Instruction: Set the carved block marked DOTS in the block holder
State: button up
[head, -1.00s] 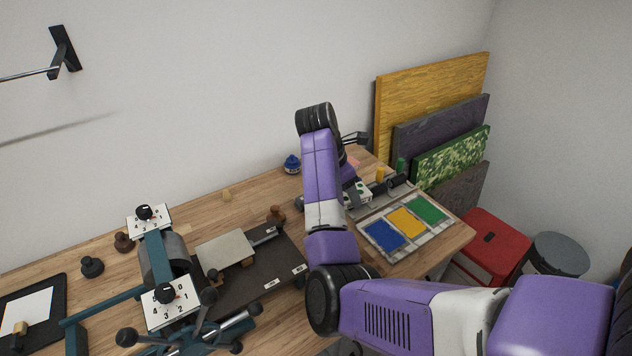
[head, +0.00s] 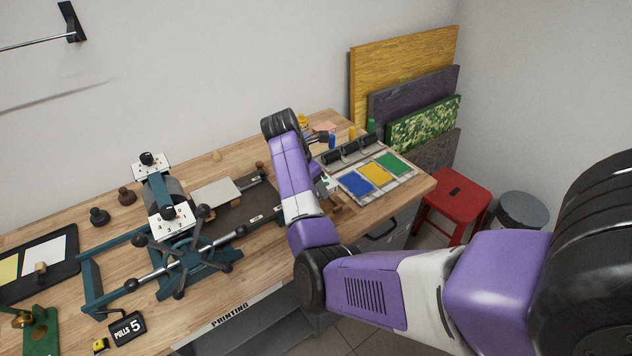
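My gripper (head: 318,137) shows only as small dark parts beyond the wrist, above the far right of the workbench. My purple arm hides most of it, and I cannot tell whether its fingers are apart or hold anything. A small pale piece with green marks (head: 328,184) shows beside my forearm on the bench, partly hidden. I cannot tell whether it is the DOTS block. A brown wooden piece (head: 336,204) lies just in front of it, also partly covered. I cannot make out the block holder for certain.
A tray with blue, yellow and green ink pads (head: 376,174) lies right of my forearm. Rollers (head: 352,150) and small bottles (head: 351,133) stand behind it. A printing press (head: 180,225) fills the bench's middle left. A red stool (head: 452,204) stands off the bench's right end.

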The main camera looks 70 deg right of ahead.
jog(key=shift+f+b, duration=1.15)
jog(key=shift+f, duration=0.3)
notch_tip(320, 180, down, 3)
jog(key=b, duration=0.4)
jog(key=shift+r, duration=0.15)
jog(key=shift+b, duration=0.45)
jog(key=shift+r+p, duration=0.15)
jog(key=shift+p, duration=0.65)
jog(key=shift+f, duration=0.2)
jog(key=shift+p, duration=1.25)
jog(key=shift+f+b, duration=0.3)
jog(key=shift+f, duration=0.9)
